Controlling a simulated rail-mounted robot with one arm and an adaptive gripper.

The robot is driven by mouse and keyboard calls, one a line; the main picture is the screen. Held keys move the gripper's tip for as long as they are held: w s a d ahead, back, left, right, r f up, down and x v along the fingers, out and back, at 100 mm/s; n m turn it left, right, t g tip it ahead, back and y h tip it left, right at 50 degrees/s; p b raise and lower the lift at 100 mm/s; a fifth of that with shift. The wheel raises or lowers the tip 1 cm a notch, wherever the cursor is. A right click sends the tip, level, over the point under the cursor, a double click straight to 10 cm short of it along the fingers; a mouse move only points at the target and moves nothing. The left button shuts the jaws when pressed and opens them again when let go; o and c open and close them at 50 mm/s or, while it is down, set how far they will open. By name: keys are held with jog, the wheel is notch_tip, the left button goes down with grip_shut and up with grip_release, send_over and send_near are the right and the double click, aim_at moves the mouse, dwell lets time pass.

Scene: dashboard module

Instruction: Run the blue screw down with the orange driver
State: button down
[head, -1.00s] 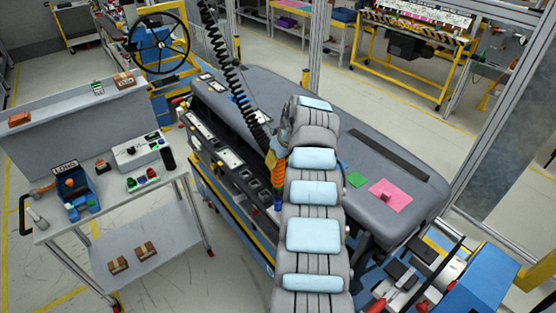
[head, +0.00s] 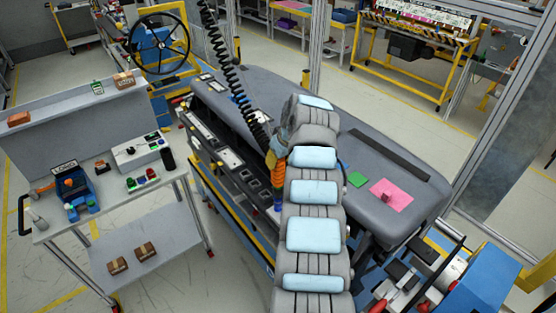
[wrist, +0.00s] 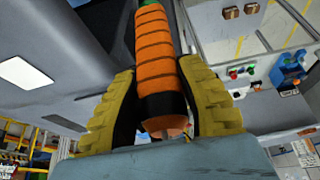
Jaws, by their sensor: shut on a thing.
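My gripper (wrist: 160,115) is shut on the orange driver (wrist: 156,55), which has dark bands around its handle and lies between two yellow ribbed fingers in the wrist view. In the head view the orange driver (head: 279,174) hangs upright below a black coiled cable, at the left side of my arm. Its lower end, with a blue part, is over the front edge of the dashboard module (head: 270,95). I cannot make out the blue screw; whether the tip touches anything is too small to tell.
A pink pad (head: 389,196) and a green piece (head: 357,180) lie on the dashboard top. A white cart (head: 110,210) at the left holds a blue holder (head: 80,197) and coloured buttons. A blue machine with levers (head: 465,270) stands at lower right.

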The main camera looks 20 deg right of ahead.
jog(key=shift+f+b, duration=0.45)
jog(key=shift+f, duration=0.35)
dwell(1.7)
jog(key=shift+f+b, duration=0.5)
jog(key=shift+b, duration=1.15)
dwell(3.8)
